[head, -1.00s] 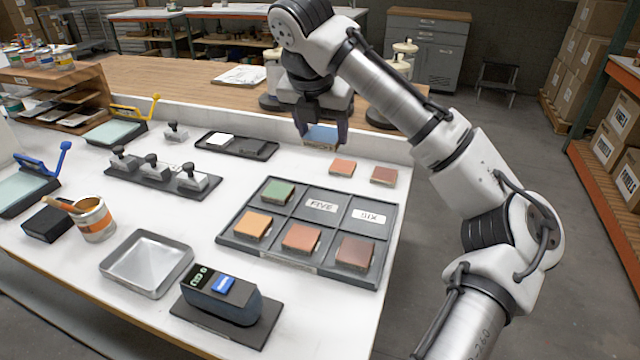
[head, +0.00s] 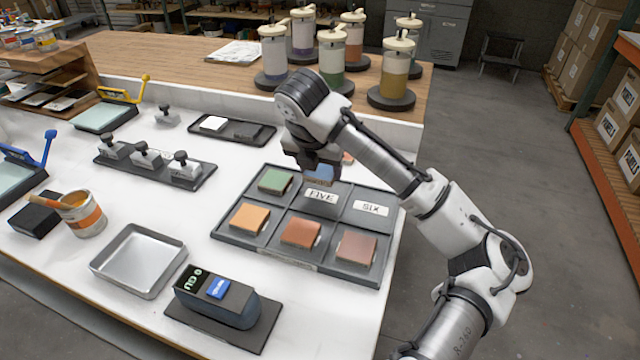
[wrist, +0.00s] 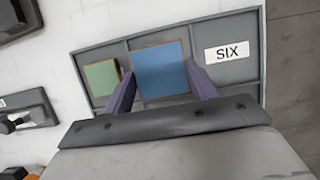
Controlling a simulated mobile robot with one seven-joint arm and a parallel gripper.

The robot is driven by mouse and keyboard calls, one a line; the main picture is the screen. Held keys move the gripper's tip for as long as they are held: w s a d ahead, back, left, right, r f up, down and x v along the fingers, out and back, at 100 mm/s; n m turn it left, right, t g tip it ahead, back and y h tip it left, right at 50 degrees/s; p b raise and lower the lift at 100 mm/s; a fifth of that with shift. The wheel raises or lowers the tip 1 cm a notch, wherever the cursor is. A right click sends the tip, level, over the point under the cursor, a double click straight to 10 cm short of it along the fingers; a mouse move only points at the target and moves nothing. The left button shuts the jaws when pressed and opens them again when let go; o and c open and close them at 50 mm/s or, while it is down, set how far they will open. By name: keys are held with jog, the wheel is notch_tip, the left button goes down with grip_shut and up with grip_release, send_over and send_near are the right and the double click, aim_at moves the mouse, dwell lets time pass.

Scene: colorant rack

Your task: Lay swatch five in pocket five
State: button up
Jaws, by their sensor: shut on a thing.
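The blue swatch (head: 319,173) is held in my gripper (head: 317,179), above the tray pocket labelled FIVE (head: 321,197). In the wrist view the blue swatch (wrist: 160,70) sits between the two fingers of my gripper (wrist: 160,88) and covers the middle of the pocket. A gap between swatch and pocket floor shows in the head view. The grey six-pocket tray (head: 265,249) also holds a green swatch (head: 275,181) left of pocket five, and orange, orange-red and brown swatches in the front row. The pocket labelled SIX (head: 371,208) is empty.
A red swatch (head: 348,158) shows partly behind my arm. A metal tray (head: 138,262) and a device with a display (head: 217,297) stand at the front. A stamp rack (head: 155,168) is to the left. Colorant canisters (head: 335,65) stand on the wooden bench behind.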

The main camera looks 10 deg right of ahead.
aim_at(320, 199)
jog(key=shift+f+p, duration=0.3)
jog(key=shift+f, duration=2.6)
jog(key=shift+f, duration=0.15)
jog(key=o, duration=0.7)
jog(key=shift+r, duration=0.3)
jog(key=b+v, duration=0.1)
jog(key=v, duration=1)
jog(key=shift+r+b, duration=0.35)
jog(key=shift+b, duration=0.05)
jog(key=shift+s+a, duration=0.1)
